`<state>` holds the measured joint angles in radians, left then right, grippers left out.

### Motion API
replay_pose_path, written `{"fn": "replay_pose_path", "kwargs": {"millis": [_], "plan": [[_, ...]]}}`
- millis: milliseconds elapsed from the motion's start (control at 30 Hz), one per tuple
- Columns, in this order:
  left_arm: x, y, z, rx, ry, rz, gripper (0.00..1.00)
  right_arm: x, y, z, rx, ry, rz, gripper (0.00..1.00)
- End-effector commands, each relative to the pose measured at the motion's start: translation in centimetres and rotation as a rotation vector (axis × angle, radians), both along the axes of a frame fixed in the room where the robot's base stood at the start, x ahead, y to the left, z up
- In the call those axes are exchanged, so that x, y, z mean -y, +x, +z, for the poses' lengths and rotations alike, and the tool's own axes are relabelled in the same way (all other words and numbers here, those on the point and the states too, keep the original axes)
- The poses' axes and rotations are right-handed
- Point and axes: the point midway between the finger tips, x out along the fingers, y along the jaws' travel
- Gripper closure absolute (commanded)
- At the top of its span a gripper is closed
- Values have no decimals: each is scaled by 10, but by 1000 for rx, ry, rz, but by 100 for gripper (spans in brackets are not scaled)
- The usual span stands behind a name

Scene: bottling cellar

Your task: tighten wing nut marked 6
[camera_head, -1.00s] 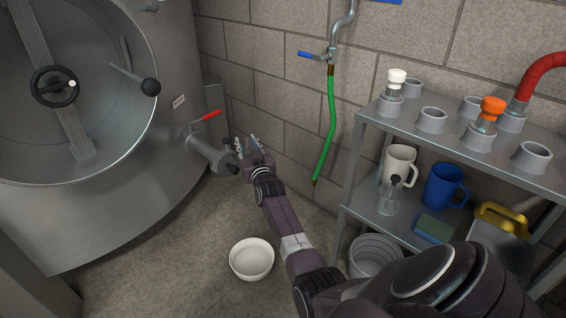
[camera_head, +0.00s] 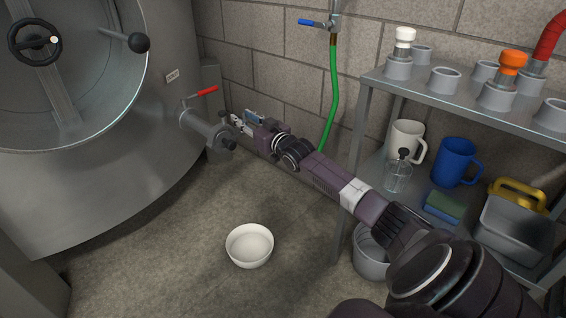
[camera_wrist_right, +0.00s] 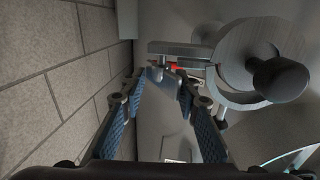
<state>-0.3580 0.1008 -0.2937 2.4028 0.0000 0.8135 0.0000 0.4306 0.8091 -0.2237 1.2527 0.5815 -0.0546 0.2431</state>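The steel outlet pipe (camera_head: 199,128) with a clamped cap (camera_head: 222,139) juts from the tank's lower right side. In the right wrist view the round clamp ring (camera_wrist_right: 238,62) with a dark knob (camera_wrist_right: 281,79) is at the upper right. A small metal piece, seemingly the wing nut (camera_wrist_right: 162,74), is on the clamp's left side; no mark 6 is legible. My right gripper (camera_head: 238,120) is beside the clamp. In the wrist view the gripper (camera_wrist_right: 164,88) has blue-padded fingers apart, with their tips close around the small piece; contact is unclear. My left gripper is not in view.
A red-handled valve (camera_head: 204,92) sits above the pipe. The block wall (camera_head: 270,60) and green hose (camera_head: 332,100) are behind my right arm. A white bowl (camera_head: 250,246) is on the floor.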

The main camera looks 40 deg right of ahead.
Motion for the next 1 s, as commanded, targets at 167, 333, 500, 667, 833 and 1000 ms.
{"fn": "replay_pose_path", "kwargs": {"millis": [167, 333, 500, 667, 833, 1000], "plan": [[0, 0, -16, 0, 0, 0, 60, 1, 0, -1, 0, -6, 45, 71], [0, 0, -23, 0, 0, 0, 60, 1, 0, 0, 2, -4, 81, 71], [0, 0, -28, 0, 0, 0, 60, 1, 0, 0, 1, -4, 109, 71], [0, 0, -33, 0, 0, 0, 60, 1, 0, 0, 1, -2, 131, 71], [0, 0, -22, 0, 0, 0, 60, 0, -14, -1, -3, 3, 133, 71], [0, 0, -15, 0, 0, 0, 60, 0, -29, 0, -4, 3, 132, 71]]}}
